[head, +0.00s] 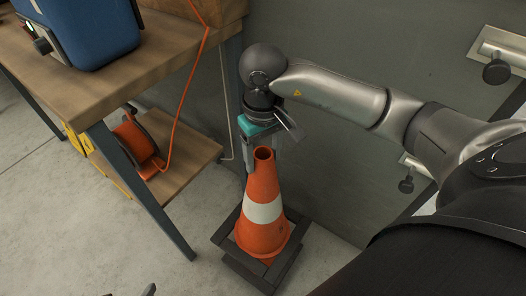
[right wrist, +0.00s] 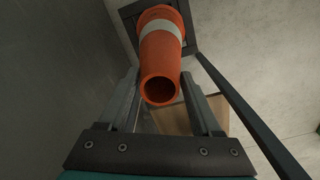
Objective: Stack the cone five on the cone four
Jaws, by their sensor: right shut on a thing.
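An orange cone (head: 262,190) with a white band and a dark square base stands upright beside the wall. Another dark square layer (head: 250,276) shows under its base; I cannot tell how many cones are nested below, and no numbers are readable. My right gripper (head: 264,150) points down at the cone's top and is shut on it. In the right wrist view, the fingers (right wrist: 162,88) lie on either side of the cone's open tip (right wrist: 159,88). My left gripper (head: 128,292) shows only two dark fingertips, apart, at the bottom edge, empty.
A wooden workbench (head: 105,85) with dark metal legs stands at left, with a blue case (head: 95,30) on top. An orange hose reel (head: 135,140) sits on its lower shelf. The grey wall (head: 330,160) is close behind the cone. Open concrete floor (head: 75,225) lies at front left.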

